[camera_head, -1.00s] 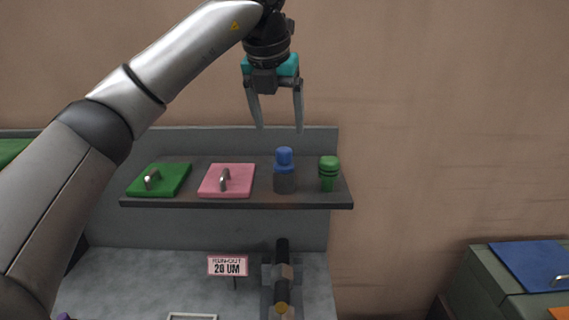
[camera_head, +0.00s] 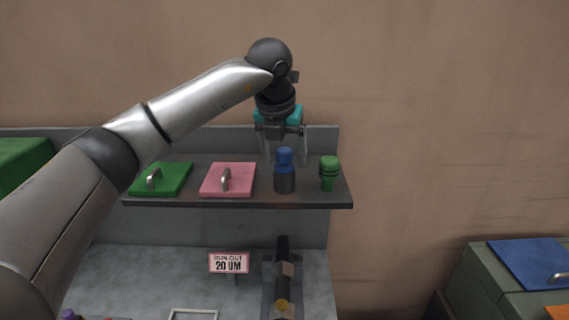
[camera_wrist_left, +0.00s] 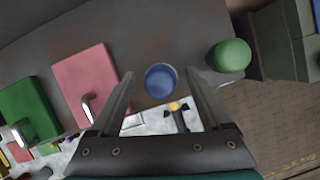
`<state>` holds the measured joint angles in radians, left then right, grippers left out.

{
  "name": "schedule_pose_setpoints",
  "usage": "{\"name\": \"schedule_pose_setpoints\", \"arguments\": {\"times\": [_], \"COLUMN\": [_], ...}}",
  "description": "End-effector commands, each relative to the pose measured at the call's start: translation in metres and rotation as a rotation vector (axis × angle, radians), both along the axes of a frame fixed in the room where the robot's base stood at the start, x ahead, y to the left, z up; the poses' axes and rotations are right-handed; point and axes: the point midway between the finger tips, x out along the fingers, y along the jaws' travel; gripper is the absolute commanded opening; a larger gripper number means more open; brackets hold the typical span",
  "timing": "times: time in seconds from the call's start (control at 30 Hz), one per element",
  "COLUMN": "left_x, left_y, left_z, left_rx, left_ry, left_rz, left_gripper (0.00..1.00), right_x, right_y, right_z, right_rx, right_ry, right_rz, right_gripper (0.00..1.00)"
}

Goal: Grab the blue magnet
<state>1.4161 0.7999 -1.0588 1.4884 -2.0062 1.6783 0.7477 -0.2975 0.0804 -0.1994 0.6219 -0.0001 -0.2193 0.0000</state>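The blue magnet (camera_head: 285,160) stands upright on the grey shelf (camera_head: 240,201), a blue top on a dark grey lower body. My left gripper (camera_head: 286,160) points down just behind and above it, its fingers open on either side of the blue top. In the left wrist view the round blue top of the magnet (camera_wrist_left: 161,80) lies between the two open fingers (camera_wrist_left: 160,84), with a gap to each. My right gripper is in neither view.
A green knobbed object (camera_head: 329,172) stands close to the right on the shelf. A pink plate (camera_head: 240,180) and a green plate (camera_head: 173,178), both with handles, lie to the left. Below are a "RUN-OUT 20 UM" sign (camera_head: 229,263) and a dark cylindrical fixture (camera_head: 282,262).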

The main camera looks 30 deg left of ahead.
Motion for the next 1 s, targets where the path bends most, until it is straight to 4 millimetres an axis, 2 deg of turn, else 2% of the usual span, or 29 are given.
{"name": "schedule_pose_setpoints", "arguments": {"times": [0.07, 0.7, 1.0], "left_x": [-0.0001, -0.0001, 0.0001], "left_y": [-0.0003, -0.0003, -0.0003], "left_z": [0.0003, 0.0008, 0.0014], "left_rx": [0.000, -0.001, -0.001], "left_ry": [0.000, 0.000, -0.002], "left_rz": [0.000, 0.000, 0.000], "left_gripper": [0.72, 0.00, 0.00], "right_x": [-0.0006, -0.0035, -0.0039], "right_y": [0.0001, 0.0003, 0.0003], "right_z": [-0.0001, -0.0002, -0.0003], "right_rx": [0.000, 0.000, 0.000], "right_ry": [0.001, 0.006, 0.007], "right_rz": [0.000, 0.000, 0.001], "right_gripper": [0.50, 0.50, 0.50]}}
